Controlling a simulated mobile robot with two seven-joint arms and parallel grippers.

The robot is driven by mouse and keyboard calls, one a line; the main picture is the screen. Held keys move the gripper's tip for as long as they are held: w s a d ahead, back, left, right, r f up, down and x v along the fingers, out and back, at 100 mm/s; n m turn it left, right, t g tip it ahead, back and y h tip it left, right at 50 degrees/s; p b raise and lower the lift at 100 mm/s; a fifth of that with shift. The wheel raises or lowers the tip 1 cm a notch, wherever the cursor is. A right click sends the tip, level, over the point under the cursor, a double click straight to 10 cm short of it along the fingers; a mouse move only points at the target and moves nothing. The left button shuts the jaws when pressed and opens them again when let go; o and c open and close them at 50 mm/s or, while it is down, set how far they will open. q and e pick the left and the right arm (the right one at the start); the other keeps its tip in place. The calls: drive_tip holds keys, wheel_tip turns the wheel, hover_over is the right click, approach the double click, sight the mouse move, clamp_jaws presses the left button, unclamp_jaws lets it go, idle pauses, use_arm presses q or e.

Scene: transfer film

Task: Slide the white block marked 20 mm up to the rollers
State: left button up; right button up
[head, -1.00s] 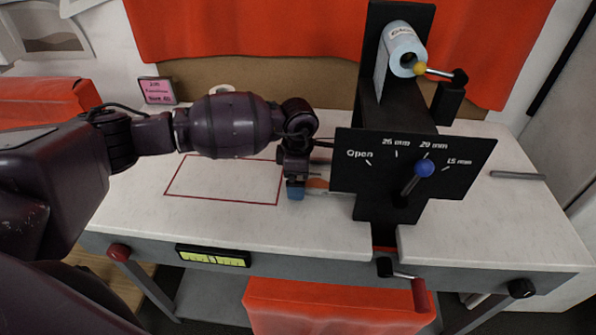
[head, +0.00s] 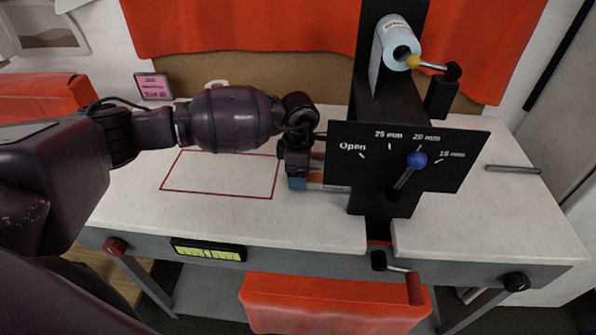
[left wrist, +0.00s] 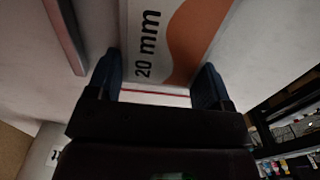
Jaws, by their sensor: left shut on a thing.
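The white block marked 20 mm, with an orange patch, lies between my left gripper's blue fingers in the left wrist view (left wrist: 158,50). In the head view only a strip of the block (head: 316,187) shows between my gripper and the black panel. My left gripper (head: 297,184) is low at the tabletop, just right of the red outline, and shut on the block; its fingers also show in the left wrist view (left wrist: 160,88). The rollers are hidden behind the black machine's panel (head: 405,165). My right gripper is not in view.
A red-handled crank (head: 412,288) hangs at the front edge. A blue-white roll (head: 396,48) sits on top of the machine. The red-outlined area (head: 220,176) is empty.

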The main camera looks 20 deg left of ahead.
use_arm(q)
drive_tip(key=shift+d, duration=0.1)
drive_tip(key=o, duration=1)
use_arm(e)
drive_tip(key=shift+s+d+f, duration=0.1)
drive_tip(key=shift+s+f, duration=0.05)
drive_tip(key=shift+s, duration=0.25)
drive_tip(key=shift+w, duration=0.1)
